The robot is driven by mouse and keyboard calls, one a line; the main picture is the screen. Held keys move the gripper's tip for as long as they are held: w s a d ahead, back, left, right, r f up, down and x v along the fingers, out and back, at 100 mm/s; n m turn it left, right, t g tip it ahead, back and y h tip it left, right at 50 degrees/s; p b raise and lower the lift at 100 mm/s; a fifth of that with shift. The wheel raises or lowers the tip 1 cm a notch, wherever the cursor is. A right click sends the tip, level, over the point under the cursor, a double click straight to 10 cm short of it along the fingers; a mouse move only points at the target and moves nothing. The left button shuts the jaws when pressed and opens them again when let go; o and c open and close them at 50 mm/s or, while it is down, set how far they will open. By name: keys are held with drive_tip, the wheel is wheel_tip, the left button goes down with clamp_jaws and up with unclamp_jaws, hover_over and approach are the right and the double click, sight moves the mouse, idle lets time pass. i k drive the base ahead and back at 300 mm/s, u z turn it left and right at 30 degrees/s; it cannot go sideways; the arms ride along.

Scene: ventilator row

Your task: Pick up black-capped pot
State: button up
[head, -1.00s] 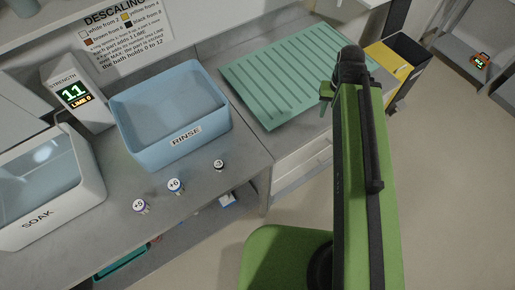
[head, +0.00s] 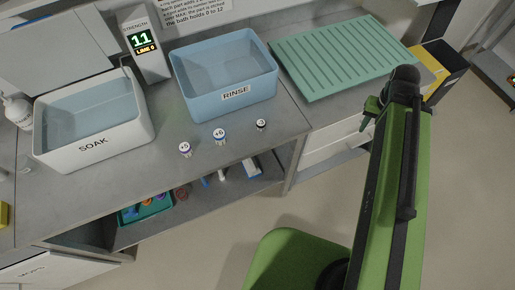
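The black-capped pot (head: 261,125) is a small pot with a dark top and a pale mark, standing upright near the front edge of the grey counter. To its left stand a pot marked +6 (head: 220,136) and a pot marked +5 (head: 185,149), both with pale tops. My gripper (head: 369,112) is at the far end of my raised green arm, right of the pots and apart from them. Only part of its green fingers shows past the arm, so its opening is hidden.
The blue RINSE basin (head: 236,97) stands behind the pots, and the white SOAK basin (head: 95,148) is at left. A green ribbed mat (head: 345,55) lies right of the basin. A shelf below holds a teal tray (head: 146,210). The floor in front is clear.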

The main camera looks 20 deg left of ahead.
sight(261, 123)
drive_tip(key=z, duration=0.1)
drive_tip(key=k, duration=0.85)
drive_tip(key=z, duration=3.95)
drive_tip(key=k, duration=1)
drive_tip(key=z, duration=5.85)
